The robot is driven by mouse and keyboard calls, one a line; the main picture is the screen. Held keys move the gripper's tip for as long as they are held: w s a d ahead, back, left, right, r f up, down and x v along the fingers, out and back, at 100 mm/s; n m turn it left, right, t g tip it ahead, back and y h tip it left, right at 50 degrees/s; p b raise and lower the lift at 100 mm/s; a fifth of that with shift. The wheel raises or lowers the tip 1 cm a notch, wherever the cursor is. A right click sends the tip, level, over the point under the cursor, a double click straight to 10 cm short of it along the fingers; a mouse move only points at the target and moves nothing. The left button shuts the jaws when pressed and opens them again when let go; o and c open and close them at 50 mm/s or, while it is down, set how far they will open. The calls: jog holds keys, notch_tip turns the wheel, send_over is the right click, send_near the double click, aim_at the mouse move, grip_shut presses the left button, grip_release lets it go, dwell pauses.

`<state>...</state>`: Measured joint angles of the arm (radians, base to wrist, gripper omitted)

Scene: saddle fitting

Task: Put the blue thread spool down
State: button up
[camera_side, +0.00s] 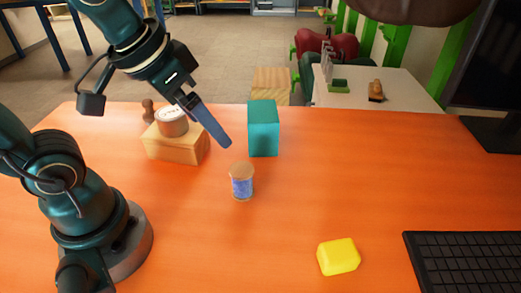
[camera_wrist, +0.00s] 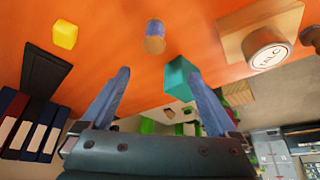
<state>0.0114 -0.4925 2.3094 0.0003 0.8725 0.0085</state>
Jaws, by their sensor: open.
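The blue thread spool (camera_side: 242,182) stands upright on the orange table, with a tan top and blue thread around its middle. It also shows in the wrist view (camera_wrist: 155,37), beyond the fingertips and apart from them. My gripper (camera_side: 226,143) is above and slightly left of the spool in the side view, tilted down to the right. In the wrist view my gripper (camera_wrist: 158,72) has its two blue fingers spread wide with nothing held between them.
A teal block (camera_side: 263,130) stands behind the spool. A wooden block (camera_side: 178,147) with a round white-topped tin (camera_side: 172,121) is at the left, with a small brown peg-like object (camera_side: 148,110) behind. A yellow block (camera_side: 338,257) and black keyboard (camera_side: 466,262) lie front right. Table right of the spool is clear.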

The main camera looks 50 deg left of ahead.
aim_at(241, 169)
jog(key=w+f+g, duration=0.2)
jog(key=w+f, duration=0.3)
jog(key=shift+w+d+f+g, duration=0.1)
jog(key=shift+d+f+g, duration=0.05)
jog(key=shift+d+g, duration=0.25)
jog(key=f, duration=0.1)
jog(key=f+g, duration=0.1)
jog(key=f, duration=0.1)
jog(key=f+g, duration=0.1)
jog(key=f, duration=0.1)
jog(key=shift+w+d+f+m, duration=0.2)
jog(key=shift+w+d+m, duration=0.05)
jog(key=shift+w+m, duration=0.05)
jog(key=shift+s+f, duration=0.2)
jog(key=shift+f, duration=2.7)
grip_shut()
jog(key=shift+r, duration=0.15)
